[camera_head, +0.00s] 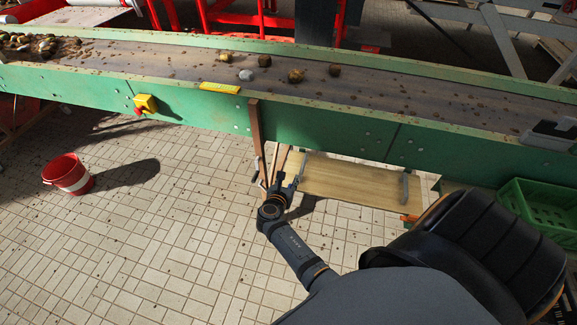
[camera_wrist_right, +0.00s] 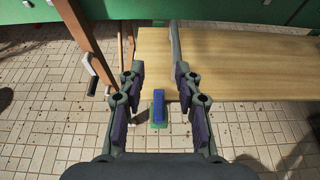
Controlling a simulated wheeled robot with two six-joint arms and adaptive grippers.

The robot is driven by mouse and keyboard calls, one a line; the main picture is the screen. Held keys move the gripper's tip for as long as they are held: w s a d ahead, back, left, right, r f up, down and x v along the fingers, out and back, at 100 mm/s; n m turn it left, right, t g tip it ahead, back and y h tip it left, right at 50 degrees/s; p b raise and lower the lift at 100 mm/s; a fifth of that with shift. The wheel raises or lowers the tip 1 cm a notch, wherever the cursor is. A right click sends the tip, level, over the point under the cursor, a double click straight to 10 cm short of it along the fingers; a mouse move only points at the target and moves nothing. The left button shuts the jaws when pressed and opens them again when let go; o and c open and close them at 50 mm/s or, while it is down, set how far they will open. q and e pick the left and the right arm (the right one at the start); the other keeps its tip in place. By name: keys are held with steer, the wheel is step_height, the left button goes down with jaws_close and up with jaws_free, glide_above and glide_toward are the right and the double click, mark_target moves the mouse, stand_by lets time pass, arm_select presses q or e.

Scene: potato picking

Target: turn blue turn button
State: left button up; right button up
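The blue turn button (camera_wrist_right: 158,106) shows in the right wrist view as a small upright blue block on a green base. It stands by the near edge of a wooden board (camera_wrist_right: 240,68), between the two fingers in the picture. My right gripper (camera_wrist_right: 158,78) is open, its fingers apart on either side of the button; nothing is held, and I cannot tell the distance left to it. In the head view my right gripper (camera_head: 284,183) is at the left end of the board, and I cannot make out the button there. My left gripper is not in view.
A green conveyor (camera_head: 330,125) runs across the head view with potatoes and stones on its belt. A yellow box with a red button (camera_head: 145,103) is on its side. A brown post (camera_head: 257,140) stands beside my right gripper. A red bucket (camera_head: 68,174) and green crate (camera_head: 540,210) stand apart.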

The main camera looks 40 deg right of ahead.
step_height(320, 180, up, 4)
steer(key=shift+r, duration=0.15)
stand_by(0.5)
